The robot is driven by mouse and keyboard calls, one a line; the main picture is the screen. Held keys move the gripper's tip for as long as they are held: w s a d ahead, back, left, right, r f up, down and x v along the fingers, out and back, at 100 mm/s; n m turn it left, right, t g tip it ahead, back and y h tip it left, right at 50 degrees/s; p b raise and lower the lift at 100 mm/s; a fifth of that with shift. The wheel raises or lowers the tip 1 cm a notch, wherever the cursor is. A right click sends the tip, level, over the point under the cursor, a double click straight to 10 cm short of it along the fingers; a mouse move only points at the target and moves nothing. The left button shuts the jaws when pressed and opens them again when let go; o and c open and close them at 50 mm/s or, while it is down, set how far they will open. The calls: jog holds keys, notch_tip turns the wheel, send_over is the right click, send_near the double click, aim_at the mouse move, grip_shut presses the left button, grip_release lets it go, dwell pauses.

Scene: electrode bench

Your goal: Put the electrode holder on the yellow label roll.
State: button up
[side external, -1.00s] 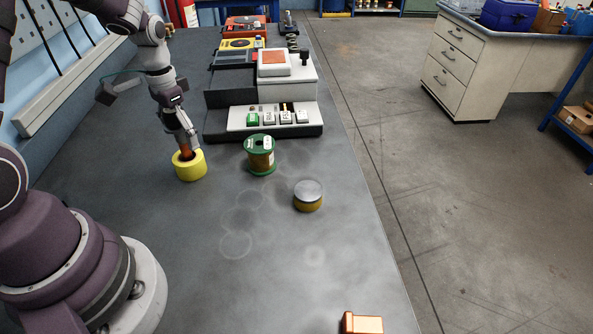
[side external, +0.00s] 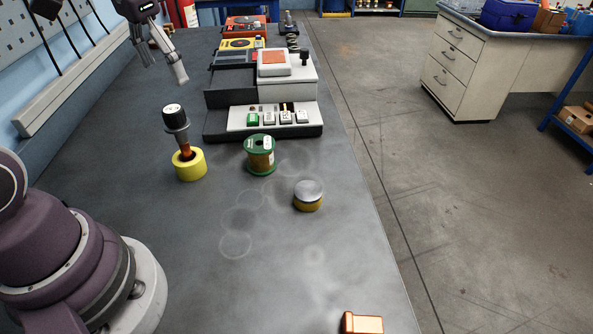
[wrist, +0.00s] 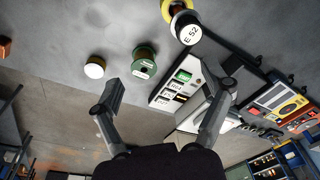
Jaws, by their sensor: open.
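The electrode holder (side external: 176,124) stands upright on the yellow label roll (side external: 190,170), with its orange lower end in or at the roll's centre and its black cap on top. In the wrist view the holder's cap (wrist: 189,34) shows the marking "E 52", and part of the yellow roll (wrist: 169,8) shows beyond it. My gripper (side external: 165,68) is open and empty, above and behind the holder and apart from it. In the wrist view my gripper's two fingers (wrist: 165,105) are spread wide with nothing between them.
A green-flanged spool (side external: 260,155) stands right of the roll, and a silver-topped tin (side external: 308,195) stands nearer the bench edge. A white and dark device (side external: 275,105) stands behind them. A copper-coloured block (side external: 362,323) lies at the front.

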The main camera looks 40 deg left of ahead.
jog(key=s+d+t, duration=0.4)
jog(key=s+d, duration=0.2)
jog(key=d, duration=0.2)
jog(key=shift+s+f+h, duration=0.15)
jog(key=shift+f+h, duration=0.1)
jog(key=shift+h, duration=0.05)
